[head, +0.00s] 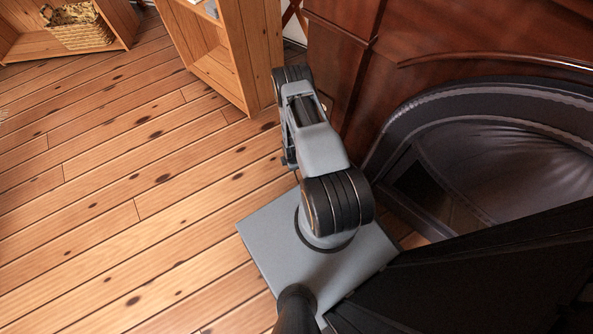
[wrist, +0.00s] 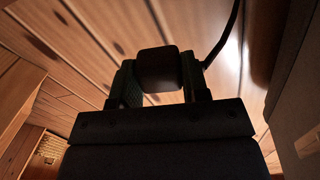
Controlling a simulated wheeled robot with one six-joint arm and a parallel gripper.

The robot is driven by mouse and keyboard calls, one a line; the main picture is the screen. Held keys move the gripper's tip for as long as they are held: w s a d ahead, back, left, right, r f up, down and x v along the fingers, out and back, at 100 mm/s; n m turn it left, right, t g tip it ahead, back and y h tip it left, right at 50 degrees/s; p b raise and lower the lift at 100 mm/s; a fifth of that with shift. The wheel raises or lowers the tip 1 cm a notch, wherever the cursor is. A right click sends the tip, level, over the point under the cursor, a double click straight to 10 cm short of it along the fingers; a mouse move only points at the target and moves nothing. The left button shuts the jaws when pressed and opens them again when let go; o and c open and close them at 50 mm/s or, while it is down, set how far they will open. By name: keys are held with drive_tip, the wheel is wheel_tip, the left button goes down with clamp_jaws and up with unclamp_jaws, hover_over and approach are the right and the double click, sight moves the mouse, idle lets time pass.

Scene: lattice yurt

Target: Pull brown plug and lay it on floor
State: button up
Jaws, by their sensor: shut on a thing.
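The brown plug (wrist: 157,63) is dark and block-shaped in the wrist view, between the two fingers of my gripper (wrist: 159,80). The gripper is shut on it. A dark cord (wrist: 229,33) runs from beside the plug up to the top edge of the wrist view. Floorboards show behind the plug, and no socket is seen touching it. How high the plug is above the floor I cannot tell. In the head view my arm hides the gripper and the plug.
The plank floor (head: 110,190) is clear to the left. A wooden shelf unit (head: 228,60) stands ahead beside a dark wood panel (head: 345,40). A dark rounded padded piece (head: 500,150) is at the right. A wicker basket (head: 78,28) sits at the far left.

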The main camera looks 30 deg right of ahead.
drive_tip(key=s+f+g, duration=0.1)
drive_tip(key=s+f, duration=0.2)
drive_tip(key=s, duration=0.1)
drive_tip(key=b, duration=0.5)
hover_over(297, 181)
drive_tip(key=shift+a+f, duration=0.15)
drive_tip(key=shift+f, duration=2.9)
drive_tip(key=shift+f+b, duration=1.4)
drive_tip(key=o, duration=1.3)
drive_tip(key=shift+c, duration=0.2)
